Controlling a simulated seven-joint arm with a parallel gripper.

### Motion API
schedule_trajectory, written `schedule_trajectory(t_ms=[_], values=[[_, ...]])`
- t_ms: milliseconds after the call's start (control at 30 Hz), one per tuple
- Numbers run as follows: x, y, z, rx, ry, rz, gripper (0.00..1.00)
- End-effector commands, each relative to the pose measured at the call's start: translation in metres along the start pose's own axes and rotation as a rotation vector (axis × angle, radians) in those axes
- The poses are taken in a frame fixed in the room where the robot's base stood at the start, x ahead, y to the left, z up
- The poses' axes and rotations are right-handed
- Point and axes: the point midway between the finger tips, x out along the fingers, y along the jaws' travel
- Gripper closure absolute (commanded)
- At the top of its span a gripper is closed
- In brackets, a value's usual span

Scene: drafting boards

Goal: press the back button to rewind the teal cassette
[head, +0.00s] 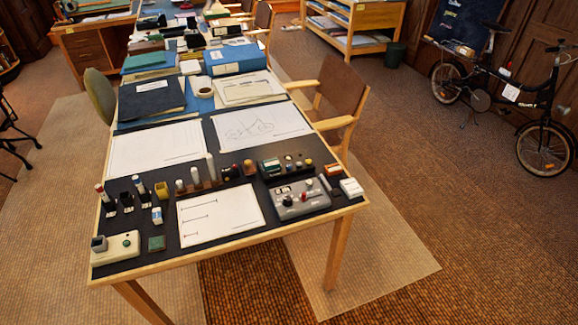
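No cassette can be made out clearly. A small dark green square block (156,243) lies flat near the table's front left. Left of it is a cream box (116,247) with a dark grey block on its left end and a small green spot, perhaps a button. A grey device (299,198) with red and dark knobs and a small dark panel with light marks stands at the front right. Behind it is a dark device (285,166) with several coloured knobs or pegs. Which of these has a back button is too small to tell. My gripper is not in view.
The wooden table (228,247) has a dark top. A white sheet (219,215) lies between the devices, with pen holders and small items behind it. Larger drawings, folders and boxes fill the far part. A chair (335,97) stands close at the right side.

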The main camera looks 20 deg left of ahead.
Motion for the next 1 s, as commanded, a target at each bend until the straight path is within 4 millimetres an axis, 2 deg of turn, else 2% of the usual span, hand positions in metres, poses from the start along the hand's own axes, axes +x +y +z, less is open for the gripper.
schedule_trajectory(t_ms=[67, 700, 1000], values=[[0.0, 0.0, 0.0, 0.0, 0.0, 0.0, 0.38], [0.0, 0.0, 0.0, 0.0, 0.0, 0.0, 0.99], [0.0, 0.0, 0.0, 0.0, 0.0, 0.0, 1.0]])
